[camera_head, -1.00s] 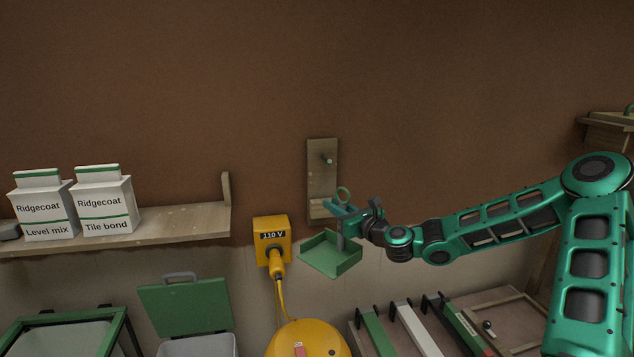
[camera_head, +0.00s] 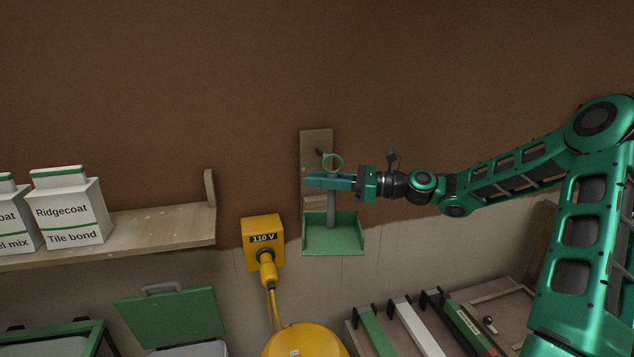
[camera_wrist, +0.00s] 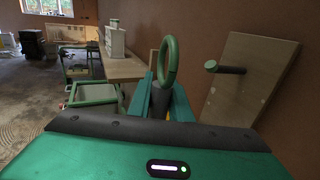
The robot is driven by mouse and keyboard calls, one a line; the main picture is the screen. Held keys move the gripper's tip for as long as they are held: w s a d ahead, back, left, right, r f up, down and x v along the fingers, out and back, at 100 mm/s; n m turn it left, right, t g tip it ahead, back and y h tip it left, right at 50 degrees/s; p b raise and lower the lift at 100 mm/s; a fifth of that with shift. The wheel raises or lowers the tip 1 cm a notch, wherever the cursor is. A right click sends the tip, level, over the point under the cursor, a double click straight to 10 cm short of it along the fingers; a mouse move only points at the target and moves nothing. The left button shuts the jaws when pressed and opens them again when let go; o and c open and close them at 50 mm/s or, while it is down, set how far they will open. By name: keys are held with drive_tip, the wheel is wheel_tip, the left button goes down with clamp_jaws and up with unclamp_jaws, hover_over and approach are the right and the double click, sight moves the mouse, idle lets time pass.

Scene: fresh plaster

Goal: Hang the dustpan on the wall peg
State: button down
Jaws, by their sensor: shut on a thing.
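The green dustpan (camera_head: 335,240) hangs upright from my gripper (camera_head: 318,182), pan down, with its grey handle between the jaws. Its green ring (camera_head: 333,162) stands above the jaws. In the wrist view the ring (camera_wrist: 168,62) rises between my gripper's fingers (camera_wrist: 168,98). The wall peg (camera_head: 319,152) sticks out of a wooden board (camera_head: 313,139) on the brown wall. In the wrist view the peg (camera_wrist: 225,68) is to the right of the ring and clearly apart from it. The lower part of the board is partly hidden behind my gripper and the dustpan.
A yellow 110 V box (camera_head: 263,240) with a plug and cable is on the wall, left of the dustpan. A wooden shelf (camera_head: 165,226) with Ridgecoat packs (camera_head: 72,212) is further left. Below are a yellow round container (camera_head: 305,342) and a green-lidded bin (camera_head: 170,315).

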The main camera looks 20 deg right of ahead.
drive_tip(key=w+f, duration=0.1)
drive_tip(key=w, duration=0.8)
drive_tip(key=shift+w+f, duration=0.2)
drive_tip(key=shift+w, duration=0.05)
idle(0.8)
drive_tip(key=shift+w+f, duration=0.1)
idle(0.6)
drive_tip(key=c, duration=1.5)
unclamp_jaws()
drive_tip(key=shift+c, duration=0.2)
drive_tip(key=shift+d, duration=0.1)
